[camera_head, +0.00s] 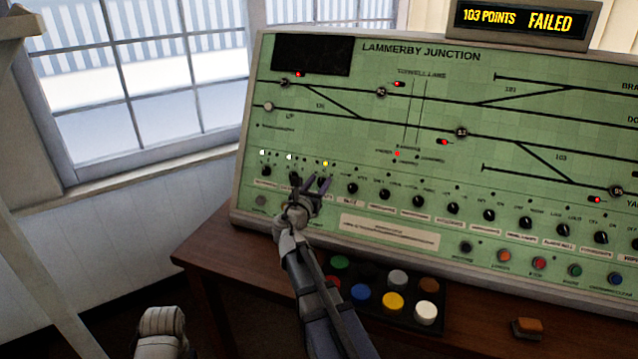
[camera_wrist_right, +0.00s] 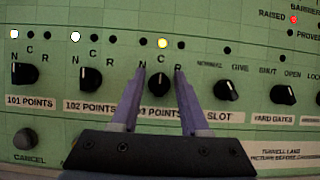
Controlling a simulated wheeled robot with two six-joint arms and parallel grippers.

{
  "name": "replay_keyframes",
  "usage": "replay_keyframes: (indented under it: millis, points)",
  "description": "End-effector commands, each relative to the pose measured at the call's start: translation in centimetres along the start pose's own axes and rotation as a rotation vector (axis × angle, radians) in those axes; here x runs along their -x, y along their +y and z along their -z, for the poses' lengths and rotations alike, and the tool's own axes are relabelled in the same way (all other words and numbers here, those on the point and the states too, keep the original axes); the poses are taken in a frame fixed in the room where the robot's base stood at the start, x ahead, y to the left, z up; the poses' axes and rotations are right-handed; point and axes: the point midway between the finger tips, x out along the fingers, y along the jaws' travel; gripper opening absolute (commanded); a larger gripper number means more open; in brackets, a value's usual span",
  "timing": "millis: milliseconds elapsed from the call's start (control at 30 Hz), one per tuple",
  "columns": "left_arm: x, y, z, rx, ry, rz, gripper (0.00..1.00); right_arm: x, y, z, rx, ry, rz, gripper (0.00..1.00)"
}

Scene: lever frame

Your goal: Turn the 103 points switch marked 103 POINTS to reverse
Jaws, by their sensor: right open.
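The 103 points switch (camera_wrist_right: 157,84) is a black rotary knob on the green panel, with N, C and R marked above it. The yellow lamp (camera_wrist_right: 162,43) above its C is lit; its N and R lamps look dark. The label below reads "3 POINTS", its start covered by a finger. My right gripper (camera_wrist_right: 160,78) is open, its two purple fingers on either side of the knob; whether they touch it I cannot tell. In the head view my right gripper (camera_head: 315,185) hides most of this switch.
The 102 points knob (camera_wrist_right: 90,80) and slot knob (camera_wrist_right: 226,88) stand close on either side. A display (camera_head: 520,20) reads "103 POINTS FAILED". A tray of coloured buttons (camera_head: 375,312) lies on the desk below, with a brown block (camera_head: 527,327) to its right.

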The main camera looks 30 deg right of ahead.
Motion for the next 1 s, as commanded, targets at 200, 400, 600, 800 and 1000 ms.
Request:
replay_keyframes:
  millis: [200,400,600,800,1000]
  points:
    - [0.00,0.00,0.00,0.000,0.000,0.000,0.50,-0.11,-0.03,0.00,0.000,0.000,0.000,0.45]
    - [0.00,0.00,0.00,0.000,0.000,0.000,0.50,-0.10,-0.03,0.00,0.000,0.000,0.000,0.29]
    - [0.00,0.00,0.00,0.000,0.000,0.000,0.50,-0.09,-0.03,0.00,0.000,0.000,0.000,0.07]
    - [0.00,0.00,0.00,0.000,0.000,0.000,0.50,-0.09,-0.03,0.01,0.000,0.000,0.001,0.00]
    - [0.01,0.00,0.00,0.000,0.000,0.000,0.50,-0.09,0.00,0.00,-0.007,0.000,0.004,0.00]
